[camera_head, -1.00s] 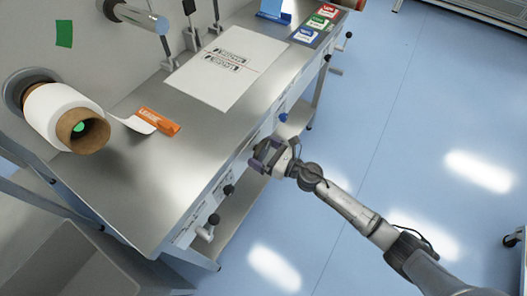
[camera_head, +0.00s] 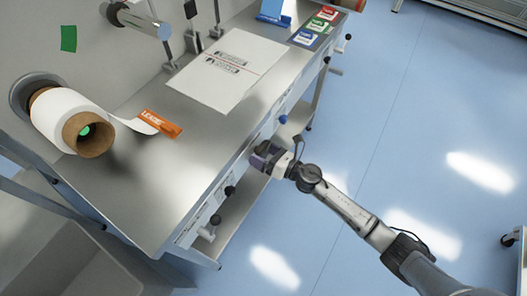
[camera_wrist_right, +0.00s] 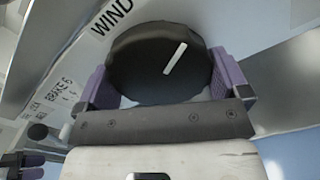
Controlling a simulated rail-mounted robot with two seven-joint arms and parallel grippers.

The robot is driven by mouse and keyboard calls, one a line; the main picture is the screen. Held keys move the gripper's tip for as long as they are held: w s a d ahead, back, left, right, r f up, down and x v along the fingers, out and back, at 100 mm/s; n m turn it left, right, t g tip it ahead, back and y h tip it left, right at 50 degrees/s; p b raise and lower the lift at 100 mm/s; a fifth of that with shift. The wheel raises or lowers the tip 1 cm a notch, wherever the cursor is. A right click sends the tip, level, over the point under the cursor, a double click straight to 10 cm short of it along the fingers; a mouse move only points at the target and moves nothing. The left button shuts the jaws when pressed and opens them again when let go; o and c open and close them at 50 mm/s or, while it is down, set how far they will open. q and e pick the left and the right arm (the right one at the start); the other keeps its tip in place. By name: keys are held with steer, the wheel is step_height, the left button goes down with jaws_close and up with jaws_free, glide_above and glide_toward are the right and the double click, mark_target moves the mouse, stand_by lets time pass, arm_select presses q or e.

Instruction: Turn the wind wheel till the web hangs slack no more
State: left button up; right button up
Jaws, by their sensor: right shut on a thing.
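The wind wheel (camera_wrist_right: 158,62) is a black round knob with a white mark, beside the lettering WIND in the right wrist view. My right gripper (camera_wrist_right: 160,85) is shut on it, with a purple finger on each side. In the head view this gripper (camera_head: 262,157) is at the table's front edge and hides the wheel. The white web (camera_head: 140,126) runs from the roll (camera_head: 62,117) at the left to the orange leader piece (camera_head: 160,123) on the table top. It bends down between them. My left gripper is not in view.
The steel table (camera_head: 150,200) has other black knobs (camera_head: 215,219) along its front. White printed sheets (camera_head: 228,72) lie on its top, with coloured cards (camera_head: 314,27) farther back. A grey bin (camera_head: 75,265) stands at lower left.

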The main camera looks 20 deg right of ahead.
steer(key=m+p, duration=0.1)
steer(key=m, duration=0.2)
steer(key=shift+r+m+p, duration=0.2)
steer(key=shift+m+p, duration=0.2)
steer(key=m+p, duration=0.2)
steer(key=m, duration=0.1)
steer(key=shift+m, duration=0.3)
steer(key=m+p, duration=0.2)
steer(key=m, duration=0.2)
steer(key=shift+r+m, duration=0.1)
steer(key=shift+m, duration=0.2)
steer(key=m+p, duration=0.1)
steer(key=m, duration=0.1)
steer(key=shift+a+m, duration=0.1)
steer(key=shift+m, duration=0.2)
steer(key=shift+m+p, duration=0.45)
steer(key=shift+m, duration=0.05)
steer(key=o, duration=0.6)
steer(key=shift+c, duration=0.2)
